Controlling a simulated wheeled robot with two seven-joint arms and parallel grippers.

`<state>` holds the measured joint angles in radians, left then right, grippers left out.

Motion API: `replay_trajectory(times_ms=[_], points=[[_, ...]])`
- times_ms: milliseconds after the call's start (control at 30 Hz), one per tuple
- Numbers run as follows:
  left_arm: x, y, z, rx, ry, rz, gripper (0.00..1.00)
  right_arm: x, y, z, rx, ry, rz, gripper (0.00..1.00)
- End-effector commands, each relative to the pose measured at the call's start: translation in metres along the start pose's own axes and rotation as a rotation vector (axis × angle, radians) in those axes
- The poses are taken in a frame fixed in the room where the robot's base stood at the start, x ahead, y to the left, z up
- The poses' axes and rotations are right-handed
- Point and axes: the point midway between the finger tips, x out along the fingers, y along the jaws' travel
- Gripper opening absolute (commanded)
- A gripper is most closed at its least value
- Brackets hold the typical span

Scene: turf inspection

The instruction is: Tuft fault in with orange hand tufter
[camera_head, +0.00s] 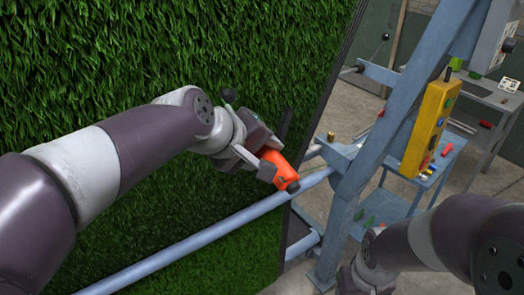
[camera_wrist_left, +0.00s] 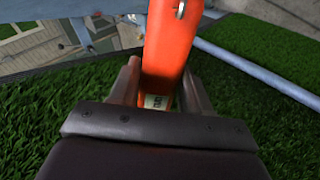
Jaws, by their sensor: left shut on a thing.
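The orange hand tufter (camera_head: 281,171) is held in my left gripper (camera_head: 262,157), in front of the turf near its right edge. The left wrist view shows the tufter's orange body (camera_wrist_left: 170,50) between the two fingers of the left gripper (camera_wrist_left: 160,92). The green turf (camera_head: 290,50) hangs as a large panel behind the left arm. I cannot make out a fault in the turf. My right arm enters at the lower right, and its gripper is not in view.
A blue-grey rail (camera_head: 215,232) crosses in front of the turf, close below the tufter. A blue-grey frame post (camera_head: 346,222) stands right of the turf with a yellow control box (camera_head: 430,128). A blue cart (camera_head: 452,152) with small coloured items stands behind.

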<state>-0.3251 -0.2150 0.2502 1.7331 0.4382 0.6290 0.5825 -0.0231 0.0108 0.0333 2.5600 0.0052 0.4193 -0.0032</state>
Motion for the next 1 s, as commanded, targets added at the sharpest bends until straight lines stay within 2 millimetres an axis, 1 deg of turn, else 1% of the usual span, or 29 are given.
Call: replay_trajectory(times_ms=[333, 1000], points=[[-0.001, 0.001, -0.002, 0.0, 0.002, 0.002, 0.06, 0.0, 0.0, 0.0, 0.0, 0.0, 0.0, 0.5], [-0.001, 0.001, -0.015, 0.0, 0.002, 0.002, 0.06, -0.001, 0.0, 0.0, 0.0, 0.0, 0.0, 0.5]])
